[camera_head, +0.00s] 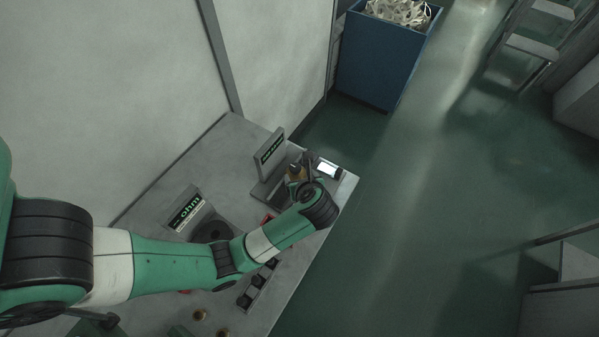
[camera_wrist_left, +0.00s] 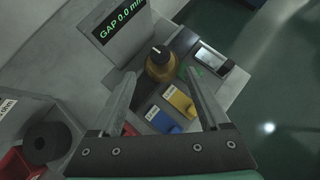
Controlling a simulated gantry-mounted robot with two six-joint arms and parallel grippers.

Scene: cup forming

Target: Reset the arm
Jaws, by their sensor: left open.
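My left arm (camera_head: 170,262) reaches from the left across the grey table, and its gripper (camera_head: 302,166) is over the table's far end, partly hidden by the wrist. In the left wrist view the gripper (camera_wrist_left: 160,76) is open, with its two fingers spread and nothing held between them. A brass-coloured cylinder with a dark top (camera_wrist_left: 160,66) stands beyond and between the fingertips; contact cannot be judged. My right gripper is not in view.
A display reading "GAP 0.0" (camera_wrist_left: 118,28) stands beside the cylinder. A small screen device (camera_head: 327,170) is near the table's edge. Blue (camera_wrist_left: 160,120) and yellow (camera_wrist_left: 179,101) blocks lie below the fingers. An ohm display (camera_head: 186,209) and black ring (camera_wrist_left: 46,143) are left.

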